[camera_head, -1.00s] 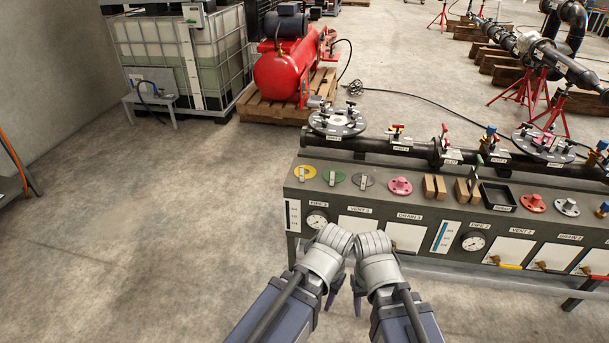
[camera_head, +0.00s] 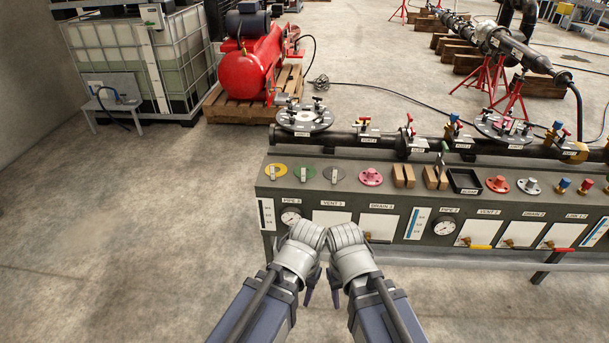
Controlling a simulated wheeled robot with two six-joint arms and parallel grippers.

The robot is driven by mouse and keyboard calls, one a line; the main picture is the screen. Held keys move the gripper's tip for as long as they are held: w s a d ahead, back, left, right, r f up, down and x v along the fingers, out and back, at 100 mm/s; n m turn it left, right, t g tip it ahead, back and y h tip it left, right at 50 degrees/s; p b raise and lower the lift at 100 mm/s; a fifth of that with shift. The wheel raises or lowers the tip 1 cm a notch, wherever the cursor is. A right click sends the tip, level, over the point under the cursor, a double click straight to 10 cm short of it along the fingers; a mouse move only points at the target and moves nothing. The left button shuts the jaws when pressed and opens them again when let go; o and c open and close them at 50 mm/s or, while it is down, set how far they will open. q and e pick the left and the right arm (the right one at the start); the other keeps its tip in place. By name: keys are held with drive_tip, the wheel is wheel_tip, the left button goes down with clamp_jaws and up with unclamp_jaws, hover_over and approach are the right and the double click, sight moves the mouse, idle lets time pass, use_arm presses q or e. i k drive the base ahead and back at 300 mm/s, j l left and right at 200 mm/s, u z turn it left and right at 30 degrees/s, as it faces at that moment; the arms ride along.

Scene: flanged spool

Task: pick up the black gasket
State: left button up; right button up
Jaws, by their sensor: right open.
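The dark grey-black ring (camera_head: 334,174), which looks like the black gasket, lies on the bench top with a small pale upright piece at its middle. It is right of a green ring (camera_head: 305,173) and a yellow ring (camera_head: 276,171). My left gripper (camera_head: 309,288) and right gripper (camera_head: 335,284) hang close together in front of the bench, nearer to me than the ring and apart from it. My wrists hide most of both grippers; only dark fingers show below them. The right gripper is open; the left jaws cannot be made out. Neither visibly holds anything.
The bench (camera_head: 420,198) has gauges and panels on its front. Right of the rings stand a pink flanged piece (camera_head: 371,177), wooden blocks (camera_head: 403,176) and a black tray (camera_head: 465,181). A pipe with valves (camera_head: 345,140) runs behind. The floor at left is clear.

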sight(334, 176)
drive_tip(key=i+j, duration=0.2)
drive_tip(key=i, duration=0.25)
drive_tip(key=i+j, duration=0.2)
drive_tip(key=i, duration=0.25)
drive_tip(key=i+j, duration=0.2)
drive_tip(key=i, duration=0.25)
drive_tip(key=i+j, duration=0.2)
drive_tip(key=i, duration=0.2)
drive_tip(key=l+z, duration=0.05)
